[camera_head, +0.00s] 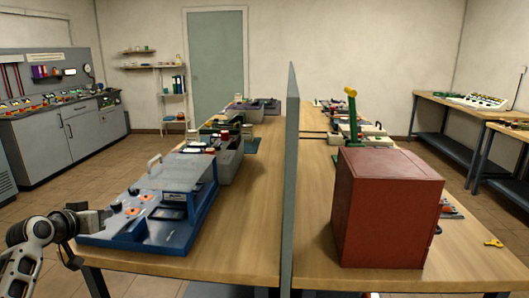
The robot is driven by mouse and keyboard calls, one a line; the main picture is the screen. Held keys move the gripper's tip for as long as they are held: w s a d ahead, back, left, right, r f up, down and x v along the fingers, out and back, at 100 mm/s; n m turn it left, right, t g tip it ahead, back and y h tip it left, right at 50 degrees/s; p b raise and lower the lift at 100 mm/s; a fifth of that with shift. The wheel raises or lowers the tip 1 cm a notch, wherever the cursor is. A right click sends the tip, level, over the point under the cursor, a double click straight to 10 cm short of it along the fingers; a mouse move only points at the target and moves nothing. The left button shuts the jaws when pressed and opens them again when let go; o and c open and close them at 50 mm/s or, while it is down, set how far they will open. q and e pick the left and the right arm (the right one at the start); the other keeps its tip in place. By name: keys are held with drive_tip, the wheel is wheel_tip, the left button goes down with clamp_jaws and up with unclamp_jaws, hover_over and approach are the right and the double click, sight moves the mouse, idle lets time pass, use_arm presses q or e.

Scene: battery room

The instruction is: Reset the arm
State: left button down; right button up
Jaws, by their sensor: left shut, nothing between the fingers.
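My left arm comes in at the lower left. Its gripper (70,262) hangs by the table's near left corner, beside the blue device. Its fingers are shut and empty. It touches nothing that I can make out, though part of it is hidden by the arm and the table edge. My right arm and gripper are not in the picture.
A blue-and-grey device (150,245) stands at the near left of the wooden table (245,235). A grey divider (291,180) splits the table lengthwise. A red box (385,215) stands right of it. A yellow item (493,243) lies far right. Bare wood shows beside the divider.

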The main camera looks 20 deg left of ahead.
use_arm(q)
drive_tip(key=d+f, duration=0.3)
drive_tip(key=f, duration=0.1)
drive_tip(key=d+f+m+g, duration=0.1)
drive_tip(key=d+f, duration=0.3)
drive_tip(key=f, duration=0.1)
drive_tip(key=d+f+m+g+h, duration=0.1)
drive_tip(key=d+f, duration=0.3)
drive_tip(key=shift+s+f, duration=0.15)
drive_tip(key=shift+s, duration=0.1)
drive_tip(key=s+d+f+m+h, duration=0.1)
drive_tip(key=s+d+f, duration=0.1)
drive_tip(key=d+f, duration=0.35)
drive_tip(key=s+d+f+m+g+h, duration=0.1)
drive_tip(key=s+d+f+m, duration=0.1)
drive_tip(key=d, duration=0.7)
drive_tip(key=s+d+f+m+h, duration=0.1)
drive_tip(key=s+d+f, duration=0.25)
drive_tip(key=d, duration=0.35)
drive_tip(key=s+d+m+h, duration=0.1)
drive_tip(key=s+d, duration=0.4)
drive_tip(key=d, duration=1)
drive_tip(key=shift+s+d+h, duration=0.2)
drive_tip(key=shift+d+h, duration=0.05)
drive_tip(key=shift+h, duration=0.65)
